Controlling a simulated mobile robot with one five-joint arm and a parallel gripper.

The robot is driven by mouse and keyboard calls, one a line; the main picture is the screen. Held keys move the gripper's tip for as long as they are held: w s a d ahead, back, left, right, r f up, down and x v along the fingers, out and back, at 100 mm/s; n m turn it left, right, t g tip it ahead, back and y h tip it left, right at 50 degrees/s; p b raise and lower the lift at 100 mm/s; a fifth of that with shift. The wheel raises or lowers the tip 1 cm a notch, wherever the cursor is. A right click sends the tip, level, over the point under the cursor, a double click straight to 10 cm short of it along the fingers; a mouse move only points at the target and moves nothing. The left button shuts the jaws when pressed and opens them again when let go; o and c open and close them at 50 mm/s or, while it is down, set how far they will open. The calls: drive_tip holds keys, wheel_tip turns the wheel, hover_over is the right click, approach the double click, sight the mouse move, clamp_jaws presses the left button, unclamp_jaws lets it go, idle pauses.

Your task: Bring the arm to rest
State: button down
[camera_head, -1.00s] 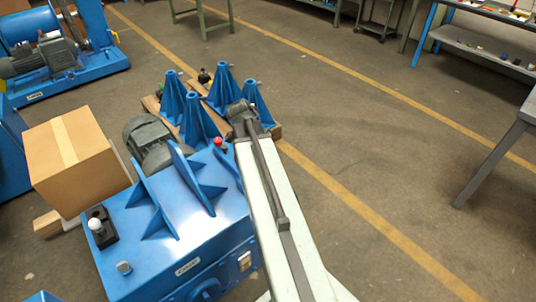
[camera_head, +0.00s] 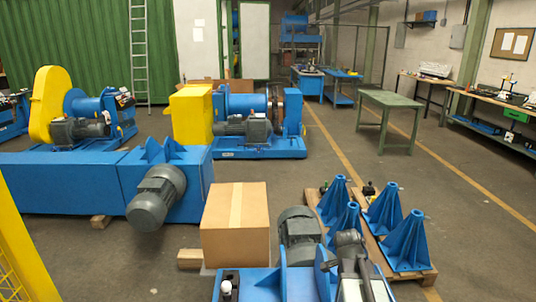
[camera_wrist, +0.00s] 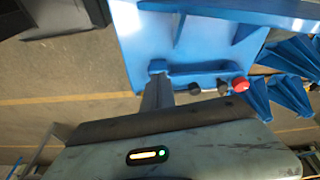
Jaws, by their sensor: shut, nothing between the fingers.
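In the wrist view my gripper (camera_wrist: 158,92) is seen past its grey housing, which carries a small lit indicator. Its fingers are shut and empty, pointing toward the blue machine top; whether they touch it I cannot tell. In the head view my arm (camera_head: 352,266) rises from the bottom edge, in front of the blue machine. Its fingers cannot be made out there.
The blue machine (camera_head: 258,285) has a grey motor (camera_head: 299,232). A cardboard box (camera_head: 235,228) stands to its left. Blue cone-shaped stands (camera_head: 407,243) sit on a wooden pallet to the right. The floor (camera_head: 470,215) beyond the pallet is open.

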drive_tip(key=s+a+n+y, duration=0.2)
drive_tip(key=a+n+y, duration=0.1)
drive_tip(key=a+n, duration=1.2)
drive_tip(key=shift+s+a+f+n, duration=0.2)
drive_tip(key=shift+a+n, duration=0.2)
drive_tip(key=shift+n, duration=0.4)
idle(0.5)
